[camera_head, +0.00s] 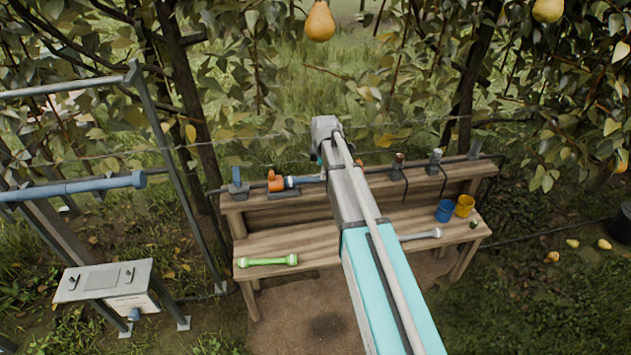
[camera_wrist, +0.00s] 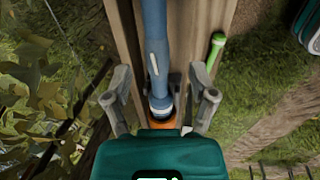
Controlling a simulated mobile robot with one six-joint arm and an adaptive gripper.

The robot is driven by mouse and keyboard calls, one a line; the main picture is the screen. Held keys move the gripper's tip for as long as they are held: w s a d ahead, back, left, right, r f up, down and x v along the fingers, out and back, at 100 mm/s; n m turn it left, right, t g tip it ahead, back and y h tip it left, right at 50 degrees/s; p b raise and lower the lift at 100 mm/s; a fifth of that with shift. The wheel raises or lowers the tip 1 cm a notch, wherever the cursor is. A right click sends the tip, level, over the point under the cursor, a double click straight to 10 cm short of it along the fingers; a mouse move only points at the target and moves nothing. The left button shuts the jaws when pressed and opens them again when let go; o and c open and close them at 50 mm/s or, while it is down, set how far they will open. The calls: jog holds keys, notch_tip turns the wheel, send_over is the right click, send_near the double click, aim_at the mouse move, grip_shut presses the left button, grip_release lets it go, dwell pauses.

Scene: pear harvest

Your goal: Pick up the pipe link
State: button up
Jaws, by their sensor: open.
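A green bar with thick ends (camera_head: 267,261) lies at the left of the bench's lower board; part of it shows in the wrist view (camera_wrist: 214,50). A grey bar with a thick end (camera_head: 420,235) lies on the same board, partly hidden by my arm. A blue pipe piece with an orange end (camera_head: 277,184) sits on the upper shelf; its blue part fills the middle of the wrist view (camera_wrist: 156,45). I cannot tell which one is the pipe link. My gripper (camera_wrist: 162,92) is open, its fingers on either side of the blue piece in view, with nothing visibly gripped.
The wooden bench (camera_head: 320,255) stands before a leafy trellis. A blue cup (camera_head: 445,210) and a yellow cup (camera_head: 465,205) stand at its right end.

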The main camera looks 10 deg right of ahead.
aim_at(316, 179)
jog(key=shift+f, duration=0.2)
jog(key=shift+w+d+f+b, duration=0.1)
jog(key=shift+w+f+b, duration=0.15)
jog(key=shift+f+b, duration=0.6)
jog(key=shift+w+f+b, duration=0.2)
jog(key=shift+f+b, duration=0.5)
jog(key=shift+b, duration=0.15)
jog(key=shift+w+d+f+b, duration=0.1)
jog(key=shift+w+f+b, duration=0.15)
jog(key=shift+f+b, duration=0.6)
jog(key=shift+r, duration=0.1)
jog(key=shift+c, duration=0.2)
grip_shut()
